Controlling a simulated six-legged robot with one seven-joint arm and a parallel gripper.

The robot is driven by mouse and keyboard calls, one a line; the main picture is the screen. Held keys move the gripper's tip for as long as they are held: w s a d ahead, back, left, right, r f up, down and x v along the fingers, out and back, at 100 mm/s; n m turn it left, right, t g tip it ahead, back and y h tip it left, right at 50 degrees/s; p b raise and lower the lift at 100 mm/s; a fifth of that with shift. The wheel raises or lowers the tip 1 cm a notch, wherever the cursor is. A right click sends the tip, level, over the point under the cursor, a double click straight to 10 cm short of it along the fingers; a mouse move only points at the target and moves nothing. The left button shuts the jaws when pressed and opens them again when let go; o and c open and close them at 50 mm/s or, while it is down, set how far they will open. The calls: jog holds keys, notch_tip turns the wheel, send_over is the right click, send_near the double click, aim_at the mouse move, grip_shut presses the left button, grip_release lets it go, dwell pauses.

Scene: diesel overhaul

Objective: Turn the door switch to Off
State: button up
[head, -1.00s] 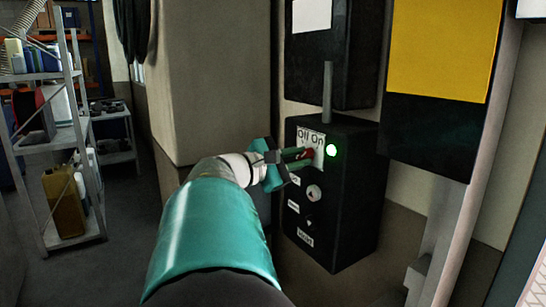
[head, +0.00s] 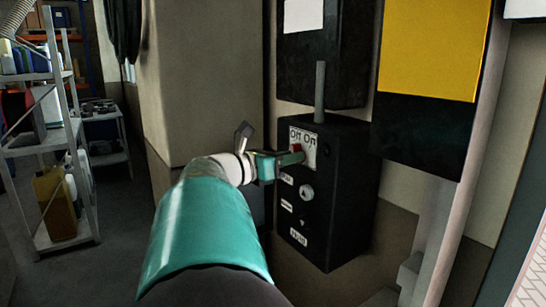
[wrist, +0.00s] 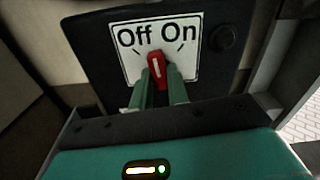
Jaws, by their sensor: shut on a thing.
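The red door switch (wrist: 155,70) sits on a white plate (wrist: 186,50) marked Off and On. Its white line is close to upright, with the top leaning slightly left toward Off. It also shows in the head view (head: 296,149) on the front of the black control box (head: 345,200). My gripper (wrist: 161,82) has a green finger on each side of the knob and is shut on it. In the head view my gripper (head: 292,157) reaches the box from the left, and the fingers partly hide the knob.
A round lamp (wrist: 222,38) right of the plate is dark. Other labelled controls (head: 306,191) lie lower on the box. A grey pipe (head: 320,90) rises from its top. A yellow and black panel (head: 425,50) hangs to the right. Metal shelving (head: 55,130) stands at the left.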

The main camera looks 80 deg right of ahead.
jog(key=n, duration=0.7)
jog(key=shift+w+d+n, duration=0.1)
jog(key=shift+w+n, duration=0.05)
jog(key=shift+n, duration=0.15)
jog(key=o, duration=1.5)
jog(key=v, duration=0.7)
